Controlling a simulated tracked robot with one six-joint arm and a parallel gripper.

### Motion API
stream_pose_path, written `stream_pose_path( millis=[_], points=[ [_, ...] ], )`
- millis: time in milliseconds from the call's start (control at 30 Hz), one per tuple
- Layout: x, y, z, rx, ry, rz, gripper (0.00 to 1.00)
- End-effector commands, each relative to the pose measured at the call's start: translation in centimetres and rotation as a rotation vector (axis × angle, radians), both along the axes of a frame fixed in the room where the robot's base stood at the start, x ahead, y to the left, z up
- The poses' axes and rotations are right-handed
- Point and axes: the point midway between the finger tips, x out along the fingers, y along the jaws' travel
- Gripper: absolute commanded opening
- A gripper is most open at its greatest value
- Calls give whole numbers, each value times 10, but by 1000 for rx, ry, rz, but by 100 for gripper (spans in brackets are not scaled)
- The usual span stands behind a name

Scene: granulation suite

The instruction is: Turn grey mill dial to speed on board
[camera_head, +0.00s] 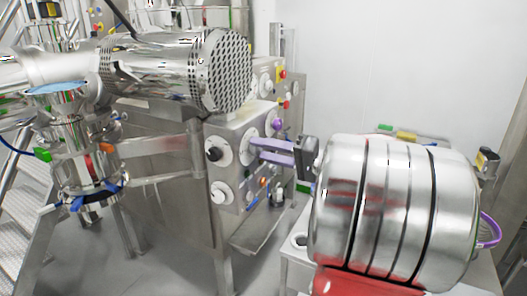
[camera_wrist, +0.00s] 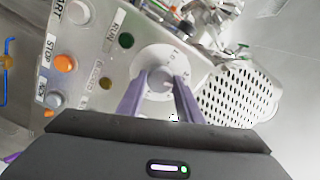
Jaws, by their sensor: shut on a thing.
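The grey mill dial (camera_wrist: 160,79) sits on a round white scale plate (camera_wrist: 152,60) on the control panel. My gripper (camera_wrist: 160,84) has its two purple fingers on either side of the dial and is shut on it.
Panel buttons include an orange one by STOP (camera_wrist: 64,63), a white one by START (camera_wrist: 78,12) and a dark green one by RUN (camera_wrist: 126,40). A black knob (camera_head: 213,153) is left of my gripper. A perforated steel drum (camera_head: 222,72) overhangs the panel.

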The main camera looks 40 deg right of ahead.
Motion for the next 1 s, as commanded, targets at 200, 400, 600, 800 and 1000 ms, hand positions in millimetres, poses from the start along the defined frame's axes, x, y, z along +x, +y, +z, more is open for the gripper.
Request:
stream_pose_path(
  millis=[200, 400, 600, 800, 1000],
  points=[
    [0, 2, -5, -138, -41, 5, 10],
    [0, 2, -5, -214, -68, 5, 10],
    [0, 2, -5, -241, -78, 5, 10],
    [0, 2, -5, -242, -77, 4, 10],
    [0, 1, -5, -242, -78, 3, 37]
  ],
)
